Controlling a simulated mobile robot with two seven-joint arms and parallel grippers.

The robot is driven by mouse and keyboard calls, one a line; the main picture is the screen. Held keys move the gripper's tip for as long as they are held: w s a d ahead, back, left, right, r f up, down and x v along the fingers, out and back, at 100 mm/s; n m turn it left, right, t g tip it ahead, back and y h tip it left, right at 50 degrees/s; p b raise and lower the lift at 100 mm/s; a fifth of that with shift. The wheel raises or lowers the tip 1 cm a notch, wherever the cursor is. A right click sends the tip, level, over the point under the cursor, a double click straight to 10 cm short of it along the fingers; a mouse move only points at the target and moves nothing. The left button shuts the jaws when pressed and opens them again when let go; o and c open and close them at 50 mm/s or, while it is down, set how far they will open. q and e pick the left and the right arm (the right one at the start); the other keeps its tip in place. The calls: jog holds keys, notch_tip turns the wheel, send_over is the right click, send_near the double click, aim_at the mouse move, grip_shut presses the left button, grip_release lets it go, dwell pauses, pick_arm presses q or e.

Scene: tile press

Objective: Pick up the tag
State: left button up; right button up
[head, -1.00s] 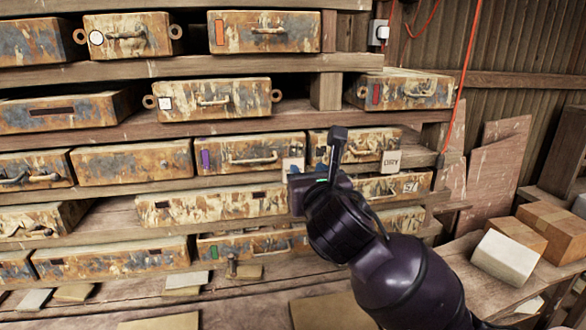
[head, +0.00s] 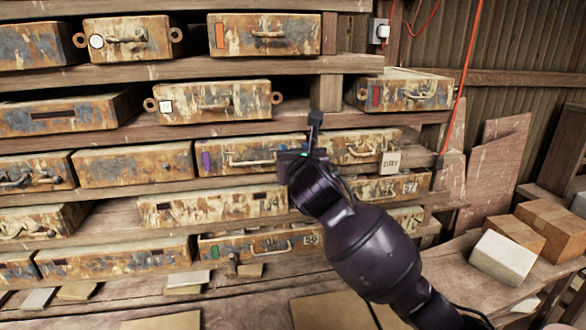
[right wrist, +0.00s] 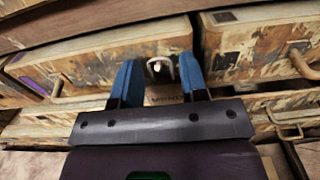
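A white tag (head: 390,162) lettered "DRY" hangs in front of the shelf at the right end of the drawer row. My right gripper (head: 302,138) is left of it, apart from it, close to the drawer fronts. In the right wrist view, the two blue fingers of my right gripper (right wrist: 158,84) stand apart with a gap between them. A pale metal hook (right wrist: 160,68) shows beyond the gap. Below it is a strip of dark lettering (right wrist: 168,98), partly hidden by the gripper; I cannot tell whether it is on a tag. My left gripper is not in view.
Rusty, paint-worn drawers fill the wooden shelves, including one with a purple mark (head: 206,161). A red cable (head: 466,75) hangs at the right. A white block (head: 503,257) and a cardboard box (head: 557,222) sit on the right bench.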

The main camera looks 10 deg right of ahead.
jog(key=shift+w, duration=0.1)
jog(key=c, duration=0.7)
jog(key=shift+r, duration=0.1)
jog(key=shift+r, duration=0.5)
jog(key=s+b, duration=0.2)
jog(key=s, duration=1.6)
jog(key=shift+r, duration=0.15)
